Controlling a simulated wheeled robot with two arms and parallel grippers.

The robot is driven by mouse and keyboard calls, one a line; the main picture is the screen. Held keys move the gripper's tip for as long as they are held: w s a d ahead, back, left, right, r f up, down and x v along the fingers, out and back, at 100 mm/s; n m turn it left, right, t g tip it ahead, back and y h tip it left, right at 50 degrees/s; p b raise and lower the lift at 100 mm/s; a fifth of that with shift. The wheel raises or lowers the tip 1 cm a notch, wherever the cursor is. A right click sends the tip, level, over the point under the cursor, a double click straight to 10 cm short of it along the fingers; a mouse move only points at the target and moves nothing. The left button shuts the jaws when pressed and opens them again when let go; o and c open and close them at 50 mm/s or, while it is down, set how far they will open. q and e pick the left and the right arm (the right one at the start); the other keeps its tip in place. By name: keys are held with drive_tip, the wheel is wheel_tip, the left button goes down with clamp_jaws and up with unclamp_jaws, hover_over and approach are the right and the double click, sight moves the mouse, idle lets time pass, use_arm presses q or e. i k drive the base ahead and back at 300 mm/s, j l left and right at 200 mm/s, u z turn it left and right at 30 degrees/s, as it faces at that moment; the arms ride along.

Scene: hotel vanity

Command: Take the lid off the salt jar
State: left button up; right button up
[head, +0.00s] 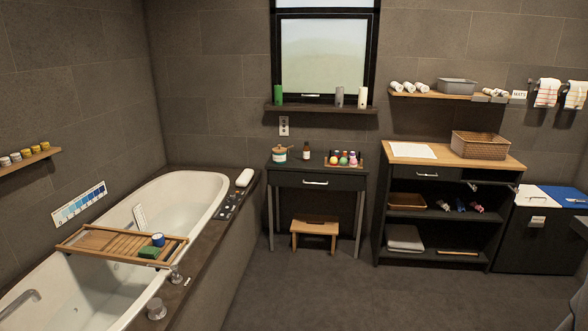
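A small jar (280,156), which looks like the salt jar, stands at the left end of the dark vanity table (316,180) by the back wall in the head view. It has a pale body with a green band. Its wooden lid (280,148) appears to sit on top, though the jar is small and far off. Neither of my grippers is in view.
A wooden stool (315,232) stands underneath. The bathtub (200,190) is left, an open cabinet (440,212) right. The floor (340,290) in front is clear.

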sight(279, 149)
drive_tip(key=i, duration=2.6)
